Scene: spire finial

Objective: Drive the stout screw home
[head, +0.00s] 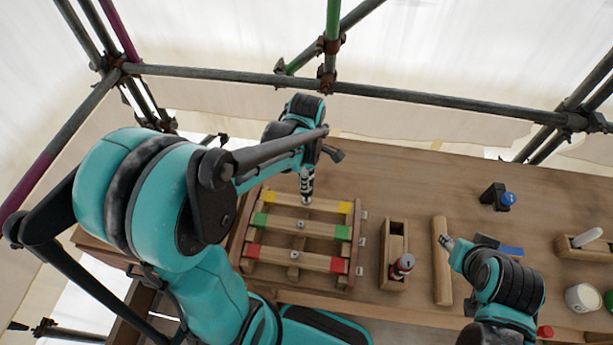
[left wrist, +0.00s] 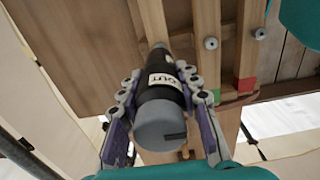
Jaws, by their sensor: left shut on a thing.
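My left gripper (head: 307,178) is shut on a dark driver (left wrist: 170,87) with a grey end cap and a white label whose visible letters read "OUT". The driver points down onto the yellow-ended rail (head: 328,205) of a wooden frame. Its tip meets the rail near the middle in the left wrist view; any screw under it is hidden. A screw head (head: 300,225) shows on the green-ended rail and another (head: 294,254) on the red-ended rail. My right gripper (head: 449,242) is near a wooden bar at the right; its fingers are too small to judge.
A wooden holder (head: 393,228) right of the frame holds a red-and-dark driver (head: 403,265). A wooden bar (head: 442,275) lies beside it. A black stand with a blue part (head: 507,198), a white cup (head: 582,298) and another wooden tray (head: 585,255) stand farther right. Scaffold poles (head: 430,97) cross behind the bench.

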